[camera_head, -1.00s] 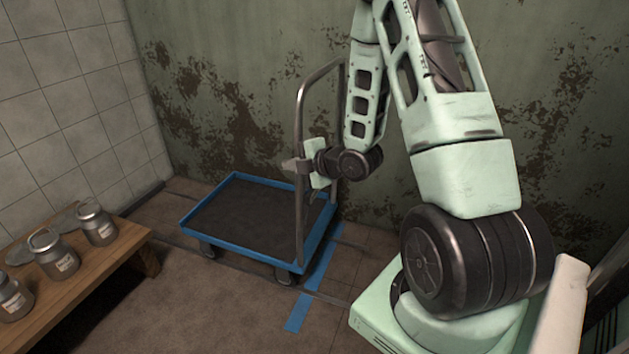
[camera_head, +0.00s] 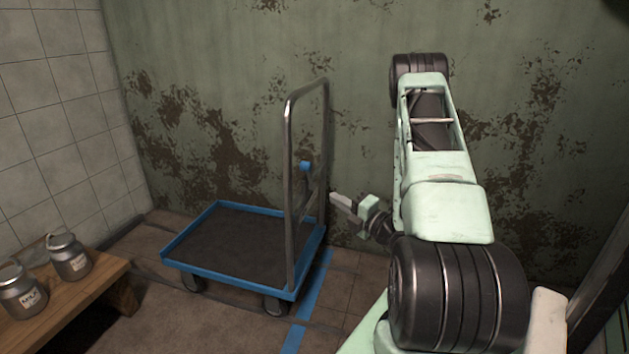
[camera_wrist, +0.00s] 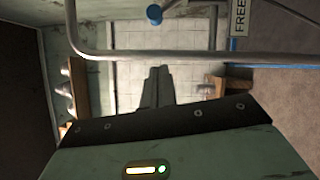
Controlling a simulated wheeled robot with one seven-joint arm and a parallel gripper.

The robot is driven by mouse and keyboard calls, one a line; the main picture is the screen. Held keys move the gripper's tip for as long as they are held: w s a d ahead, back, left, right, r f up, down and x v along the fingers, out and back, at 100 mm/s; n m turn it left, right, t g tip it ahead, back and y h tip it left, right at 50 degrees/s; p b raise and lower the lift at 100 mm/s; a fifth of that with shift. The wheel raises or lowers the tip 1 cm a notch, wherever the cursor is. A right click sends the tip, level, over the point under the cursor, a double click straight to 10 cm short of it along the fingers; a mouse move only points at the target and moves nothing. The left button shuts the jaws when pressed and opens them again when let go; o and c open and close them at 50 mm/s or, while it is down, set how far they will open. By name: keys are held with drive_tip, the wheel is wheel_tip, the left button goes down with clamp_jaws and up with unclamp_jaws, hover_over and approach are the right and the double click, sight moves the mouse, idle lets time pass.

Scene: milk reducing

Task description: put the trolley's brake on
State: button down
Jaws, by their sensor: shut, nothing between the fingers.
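The trolley has a dark deck with a blue rim (camera_head: 228,274) and an upright metal hoop handle (camera_head: 290,190) at its right end. A blue knob (camera_head: 305,166) sits inside the hoop on a dark lever; it also shows at the top of the wrist view (camera_wrist: 154,14). A plate reading "FREE" (camera_wrist: 240,16) is partly in the wrist view. My gripper (camera_head: 336,200) is shut and empty, just right of the handle and lower than the knob, apart from it in the picture. In the wrist view its fingers (camera_wrist: 157,75) point towards the hoop.
A wooden bench (camera_head: 100,284) with metal jars (camera_head: 70,257) stands at the left. A stained green wall (camera_head: 220,100) is close behind the trolley. Blue tape (camera_head: 310,300) runs on the floor beside the trolley. Floor in front of the trolley is clear.

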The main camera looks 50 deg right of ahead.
approach(304, 167)
drive_tip(key=w+a, duration=0.3)
drive_tip(key=w+d+b, duration=0.1)
drive_tip(key=w+d, duration=0.2)
drive_tip(key=shift+w+f, duration=0.1)
idle(0.4)
drive_tip(key=shift+w+d+r+m+p, duration=0.15)
drive_tip(key=shift+d+r+m+p, duration=0.2)
drive_tip(key=shift+r+p, duration=0.3)
drive_tip(key=w+d+r+m+g+y+p, duration=0.2)
drive_tip(key=w+d+m+g+p, duration=0.3)
drive_tip(key=d, duration=0.8)
drive_tip(key=shift+r+m+p, duration=0.2)
drive_tip(key=shift+m+p, duration=1.65)
drive_tip(key=shift+p, duration=1.05)
drive_tip(key=shift+w, duration=0.1)
